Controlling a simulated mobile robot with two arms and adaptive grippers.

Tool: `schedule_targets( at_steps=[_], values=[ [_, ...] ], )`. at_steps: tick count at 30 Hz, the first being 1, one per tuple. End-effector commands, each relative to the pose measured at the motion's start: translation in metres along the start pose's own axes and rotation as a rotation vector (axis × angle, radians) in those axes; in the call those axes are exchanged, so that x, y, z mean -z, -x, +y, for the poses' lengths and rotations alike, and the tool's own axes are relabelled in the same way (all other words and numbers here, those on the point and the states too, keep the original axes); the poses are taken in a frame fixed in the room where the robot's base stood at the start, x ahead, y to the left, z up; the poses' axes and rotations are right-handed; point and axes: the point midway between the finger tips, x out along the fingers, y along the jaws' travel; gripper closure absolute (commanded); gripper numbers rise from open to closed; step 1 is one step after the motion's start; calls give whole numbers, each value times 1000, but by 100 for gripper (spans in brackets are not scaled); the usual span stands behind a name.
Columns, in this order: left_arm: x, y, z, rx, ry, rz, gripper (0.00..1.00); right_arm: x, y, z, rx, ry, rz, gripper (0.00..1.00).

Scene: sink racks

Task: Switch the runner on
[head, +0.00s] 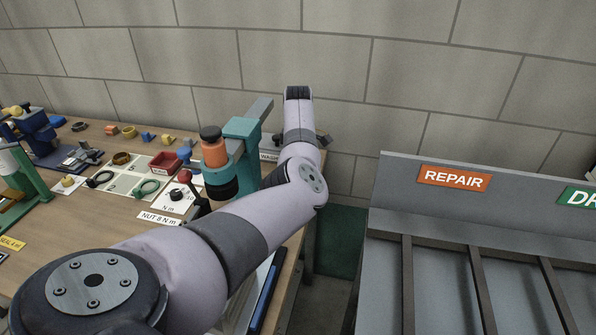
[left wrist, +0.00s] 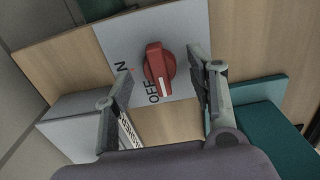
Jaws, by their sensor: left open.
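The red rotary knob (left wrist: 158,68) sits on a pale plate (left wrist: 185,35) marked ON and OFF in the left wrist view. Its white pointer mark is at the OFF lettering. My left gripper (left wrist: 160,90) is open, with one finger on each side of the knob; I cannot tell if either touches it. In the head view the knob and most of this gripper are hidden behind my left arm. A tool with an orange and black body (head: 214,152), apparently the runner, hangs upright in a teal stand (head: 243,130). My right gripper is not in view.
A washer box (left wrist: 75,125) is close beside the left finger in the wrist view. The wooden bench (head: 110,215) holds a red tray (head: 165,162), a small dial unit and several small parts. A grey rack (head: 420,190) with a REPAIR sign (head: 454,178) stands right, across a gap.

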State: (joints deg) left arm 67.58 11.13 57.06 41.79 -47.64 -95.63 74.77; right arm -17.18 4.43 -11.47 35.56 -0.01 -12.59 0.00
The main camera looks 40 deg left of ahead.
Motion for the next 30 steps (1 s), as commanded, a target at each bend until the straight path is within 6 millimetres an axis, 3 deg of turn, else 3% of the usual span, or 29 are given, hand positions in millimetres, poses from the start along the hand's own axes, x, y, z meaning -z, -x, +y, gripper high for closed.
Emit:
schedule_targets(
  at_steps=[12,30],
  values=[
    [0,-8,0,-1,1,0,49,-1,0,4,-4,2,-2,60],
    [0,-8,0,0,0,0,89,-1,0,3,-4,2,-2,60]
  ],
)
